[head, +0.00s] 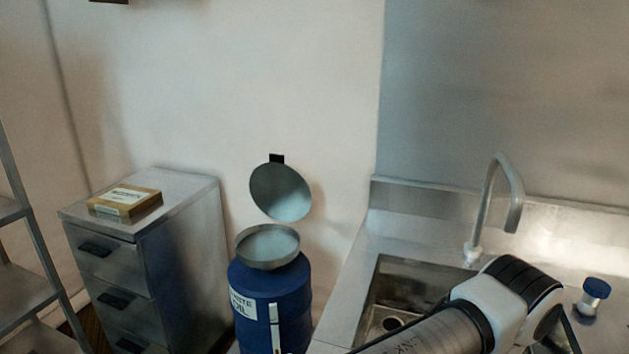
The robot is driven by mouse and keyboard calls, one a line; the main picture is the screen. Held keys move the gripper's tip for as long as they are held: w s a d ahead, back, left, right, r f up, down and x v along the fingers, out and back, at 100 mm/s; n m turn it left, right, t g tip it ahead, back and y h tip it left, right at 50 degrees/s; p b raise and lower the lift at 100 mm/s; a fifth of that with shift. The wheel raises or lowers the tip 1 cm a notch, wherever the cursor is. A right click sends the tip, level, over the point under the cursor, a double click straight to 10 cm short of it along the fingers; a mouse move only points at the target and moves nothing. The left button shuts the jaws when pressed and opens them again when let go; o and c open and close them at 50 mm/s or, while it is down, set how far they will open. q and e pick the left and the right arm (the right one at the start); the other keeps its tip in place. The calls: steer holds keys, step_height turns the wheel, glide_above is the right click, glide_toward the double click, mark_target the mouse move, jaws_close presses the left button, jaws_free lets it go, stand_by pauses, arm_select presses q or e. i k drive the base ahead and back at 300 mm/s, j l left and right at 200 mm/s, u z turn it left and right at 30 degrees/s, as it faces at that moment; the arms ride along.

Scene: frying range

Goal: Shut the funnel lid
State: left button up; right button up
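The funnel (268,246) is a round metal pan on top of a blue waste oil drum (278,305), left of the sink. Its round metal lid (281,192) stands raised above and behind it, tilted open, with a small black tab (277,158) at its top edge. The lid is apart from the funnel's front rim. My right arm comes in at the lower right, in front of the sink, and its gripper is out of view. My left gripper is not in view.
A steel sink (408,280) with a tall faucet (494,205) stands right of the drum. A blue-capped jar (594,294) is on the counter at right. A drawer cabinet (200,225) with a cardboard box (125,200) on top and a shelf rack (25,240) are at left.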

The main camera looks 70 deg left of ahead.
mark_target(282, 193)
steer(key=i+l+u, duration=0.1)
steer(key=u, duration=0.3)
steer(key=l+u, duration=0.2)
steer(key=u, duration=0.2)
steer(key=l+u, duration=0.2)
steer(key=u, duration=0.2)
steer(key=l+u, duration=0.2)
steer(key=u, duration=0.25)
steer(key=l+u, duration=0.2)
steer(key=u, duration=0.75)
steer(key=i+j+z, duration=0.1)
steer(key=z, duration=0.35)
steer(key=i+j+z, duration=0.1)
steer(key=z, duration=0.35)
